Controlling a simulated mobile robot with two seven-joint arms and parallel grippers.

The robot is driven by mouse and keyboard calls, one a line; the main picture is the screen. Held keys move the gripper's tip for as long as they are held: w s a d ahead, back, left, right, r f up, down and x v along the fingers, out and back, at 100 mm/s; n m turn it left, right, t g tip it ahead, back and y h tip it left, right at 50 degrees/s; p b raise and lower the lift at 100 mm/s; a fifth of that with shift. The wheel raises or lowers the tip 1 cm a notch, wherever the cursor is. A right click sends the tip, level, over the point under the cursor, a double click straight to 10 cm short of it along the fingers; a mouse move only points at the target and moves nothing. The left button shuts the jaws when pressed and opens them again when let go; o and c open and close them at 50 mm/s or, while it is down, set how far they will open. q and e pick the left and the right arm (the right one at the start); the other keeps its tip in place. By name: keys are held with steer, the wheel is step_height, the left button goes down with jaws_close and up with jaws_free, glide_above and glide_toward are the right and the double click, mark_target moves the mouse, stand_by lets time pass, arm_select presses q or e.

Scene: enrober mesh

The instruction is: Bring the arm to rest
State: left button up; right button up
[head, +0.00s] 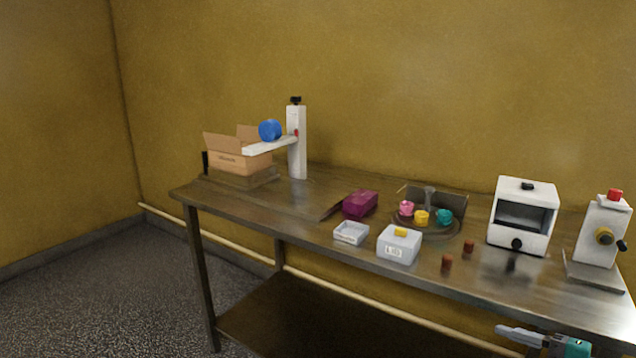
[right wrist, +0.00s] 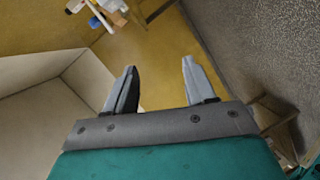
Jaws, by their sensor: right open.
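My right gripper (head: 505,331) shows at the bottom right edge of the head view, with grey fingers and a teal body. It is in front of the table's front edge and points left. In the right wrist view my right gripper (right wrist: 158,75) has its two fingers spread apart, with nothing between them. My left gripper is not in view.
The metal table (head: 300,205) bears an open cardboard box (head: 240,160), a white post (head: 297,150), a purple box (head: 360,203), a white tray (head: 351,233), a lidded white box (head: 399,245), a turntable with coloured pieces (head: 440,229), a white oven-like machine (head: 523,214) and a lever device (head: 601,232).

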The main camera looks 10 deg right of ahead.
steer(key=s+a+f+m+g+h, duration=0.1)
steer(key=s+a+f+m+h, duration=0.2)
steer(key=s+a+f+m, duration=0.3)
steer(key=s+a+f+m+h+p, duration=0.1)
steer(key=s+a+f+m+h, duration=0.2)
steer(key=a+f+m, duration=0.7)
steer(key=s+a+m, duration=0.1)
steer(key=s+a, duration=0.1)
steer(key=a, duration=0.1)
steer(key=shift+s+f+m+g+h, duration=0.3)
steer(key=shift+s+m+g+h, duration=0.05)
steer(key=shift+m+g+h, duration=0.05)
steer(key=shift+a, duration=0.1)
